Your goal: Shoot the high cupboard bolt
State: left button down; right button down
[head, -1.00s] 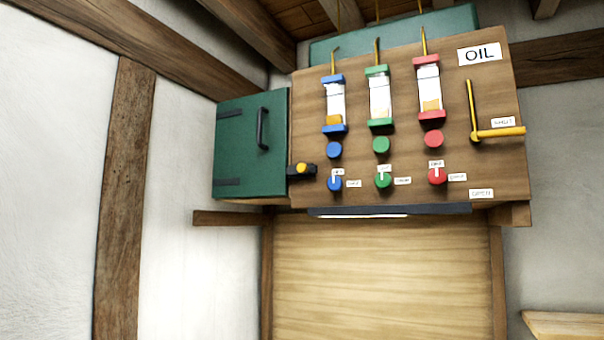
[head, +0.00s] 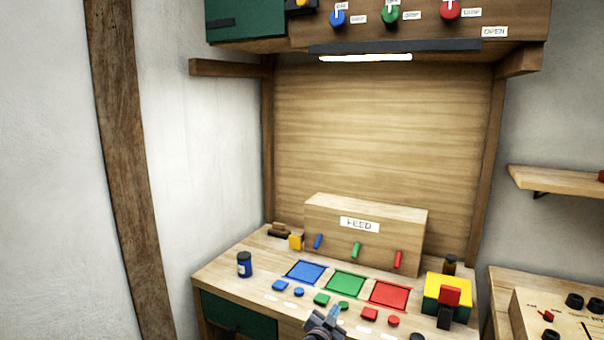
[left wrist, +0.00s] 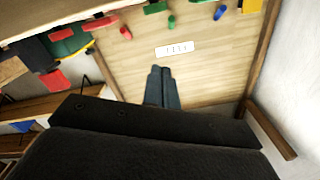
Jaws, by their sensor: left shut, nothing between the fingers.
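The bolt (head: 299,5), black with a yellow knob, sits at the door's right edge, partly cut off by the frame top. My left gripper (head: 327,316) is low in the head view, over the bench front and far below the bolt. In the left wrist view its two fingers (left wrist: 162,82) are together and empty. My right gripper is out of view.
The workbench (head: 225,276) holds a FEED box (head: 365,230), coloured pads, a blue jar (head: 244,264) and a yellow-green block (head: 447,290). A dark-edged light strip (head: 365,57) runs under the cupboard. A wall shelf (head: 555,180) is at right. Space before the wood back panel is clear.

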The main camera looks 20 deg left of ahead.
pick_arm(q)
jog(key=w+d+r+m+g+h, duration=0.15)
jog(key=r+m+h, duration=0.55)
jog(key=r, duration=1.1)
jog(key=w+d+r+m+g+h+b, duration=0.2)
jog(key=r+m+h, duration=0.45)
jog(key=r, duration=1.15)
jog(key=w+d+r+m+g+h+p, duration=0.1)
jog(key=d+r+m+g+h, duration=0.3)
jog(key=r+m, duration=1)
jog(key=s+a+r+n+t+y, duration=0.1)
jog(key=s+a+r+y, duration=0.2)
jog(key=a+r, duration=0.3)
jog(key=s+a+r+n+t+y+b, duration=0.1)
jog(key=s+a+r+y, duration=0.2)
jog(key=r, duration=1.4)
jog(key=s+a+r+n+t+y, duration=0.1)
jog(key=s+a+r+n+y, duration=0.1)
jog(key=s+a+r+y, duration=0.2)
jog(key=s+a+r, duration=0.3)
jog(key=a+r, duration=0.4)
jog(key=shift+r+b, duration=0.3)
jog(key=shift+r, duration=0.05)
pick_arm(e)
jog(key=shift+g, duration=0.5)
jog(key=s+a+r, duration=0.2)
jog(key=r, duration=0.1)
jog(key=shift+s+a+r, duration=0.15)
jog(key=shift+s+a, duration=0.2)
